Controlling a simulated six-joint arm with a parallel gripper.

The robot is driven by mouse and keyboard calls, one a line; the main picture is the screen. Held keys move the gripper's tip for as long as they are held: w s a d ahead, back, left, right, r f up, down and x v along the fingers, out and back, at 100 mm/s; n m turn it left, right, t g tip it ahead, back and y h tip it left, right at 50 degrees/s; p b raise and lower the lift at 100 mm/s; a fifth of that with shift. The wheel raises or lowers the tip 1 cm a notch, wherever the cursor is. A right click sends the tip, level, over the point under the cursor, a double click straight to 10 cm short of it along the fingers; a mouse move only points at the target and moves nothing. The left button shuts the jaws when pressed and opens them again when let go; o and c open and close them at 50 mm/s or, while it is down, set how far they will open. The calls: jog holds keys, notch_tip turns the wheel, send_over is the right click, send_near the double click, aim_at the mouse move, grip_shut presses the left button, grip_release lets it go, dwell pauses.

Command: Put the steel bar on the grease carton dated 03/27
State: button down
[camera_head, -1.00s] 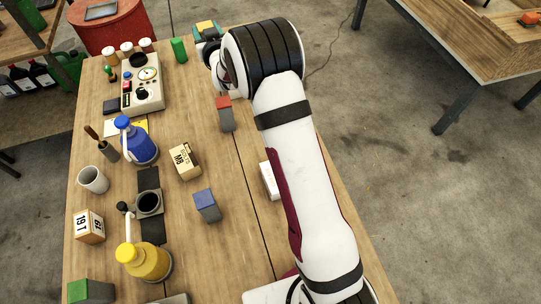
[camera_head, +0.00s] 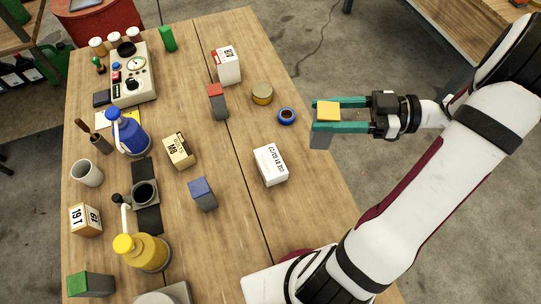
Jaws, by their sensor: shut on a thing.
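My gripper (camera_head: 327,116) has teal fingers and is shut on a grey bar with a yellow end (camera_head: 328,108). It holds the bar upright, off the table's right edge. A white carton with dark print (camera_head: 271,165) lies on the table, left of and below my gripper in the view. A white carton with a red band and a printed label (camera_head: 228,70) stands further back. A tan carton marked M8 (camera_head: 179,152) and a carton marked 19 T (camera_head: 85,219) stand further left. I cannot read a date surely on any carton.
A round tin (camera_head: 262,94) and a blue ring (camera_head: 286,116) lie near my gripper. Blue (camera_head: 129,137) and yellow (camera_head: 146,252) bottles stand left.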

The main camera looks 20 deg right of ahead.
jog(key=shift+s+a+f+n, duration=0.3)
jog(key=shift+s+a+f, duration=0.15)
jog(key=shift+s+a, duration=0.2)
jog(key=w+a+f, duration=0.6)
jog(key=a+f, duration=0.2)
jog(key=f, duration=0.2)
jog(key=shift+f, duration=0.25)
jog(key=shift+c, duration=1.5)
grip_release()
